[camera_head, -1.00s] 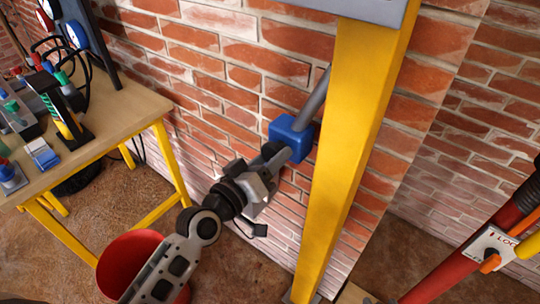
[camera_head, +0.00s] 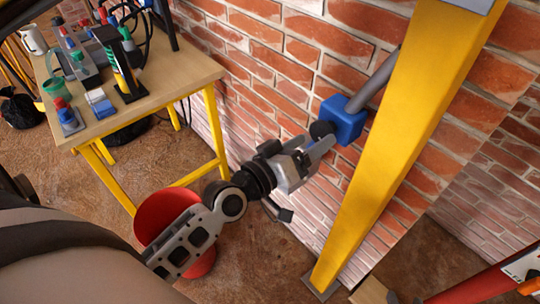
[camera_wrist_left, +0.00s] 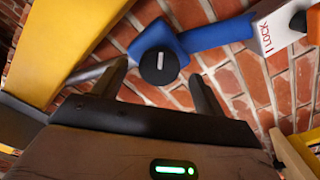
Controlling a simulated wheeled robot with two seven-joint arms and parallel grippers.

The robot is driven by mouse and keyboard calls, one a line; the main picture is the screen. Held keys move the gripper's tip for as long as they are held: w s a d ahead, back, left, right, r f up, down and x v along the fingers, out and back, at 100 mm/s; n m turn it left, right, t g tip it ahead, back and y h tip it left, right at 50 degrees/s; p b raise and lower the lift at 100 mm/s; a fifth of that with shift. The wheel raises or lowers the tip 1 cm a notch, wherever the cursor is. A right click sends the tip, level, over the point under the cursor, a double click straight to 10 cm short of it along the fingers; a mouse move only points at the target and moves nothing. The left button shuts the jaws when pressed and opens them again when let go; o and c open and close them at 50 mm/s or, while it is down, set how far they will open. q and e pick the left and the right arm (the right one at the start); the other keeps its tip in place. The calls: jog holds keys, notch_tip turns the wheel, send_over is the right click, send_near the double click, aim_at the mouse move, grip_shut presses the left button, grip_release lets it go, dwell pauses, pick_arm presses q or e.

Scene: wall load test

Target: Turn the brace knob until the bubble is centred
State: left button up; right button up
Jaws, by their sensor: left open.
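The brace knob (camera_wrist_left: 159,66) is a round black disc with a white line that looks upright in the left wrist view. It sits on the face of a blue block (camera_wrist_left: 150,38). In the head view the block (camera_head: 344,121) is on a grey rod (camera_head: 379,77) by the yellow post, and the dark knob (camera_head: 321,129) faces the gripper. My left gripper (camera_head: 316,149) is open. In the left wrist view its fingers (camera_wrist_left: 160,78) stand on either side of the knob, with gaps visible; contact is not seen. No bubble is visible. My right gripper is not in view.
A yellow post (camera_head: 390,145) stands close right of the gripper, before a brick wall (camera_head: 260,50). A wooden table (camera_head: 180,75) with several tools is at left. A red bucket (camera_head: 160,212) is below my left arm. A LOCK label (camera_wrist_left: 273,27) shows right of the block.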

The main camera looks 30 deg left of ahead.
pick_arm(q)
jog(key=b+v, duration=0.2)
jog(key=v, duration=1.1)
jog(key=s+d+f+m+g+y, duration=0.1)
jog(key=d+f+m+g, duration=0.1)
jog(key=f, duration=0.5)
jog(key=s+d+f+m+g+y, duration=0.1)
jog(key=d+f+m+g, duration=0.2)
jog(key=f, duration=0.5)
jog(key=shift+d+f+m+g+y+p, duration=0.25)
jog(key=shift+m+g+y+p, duration=0.2)
jog(key=shift+g, duration=0.25)
dwell(1.7)
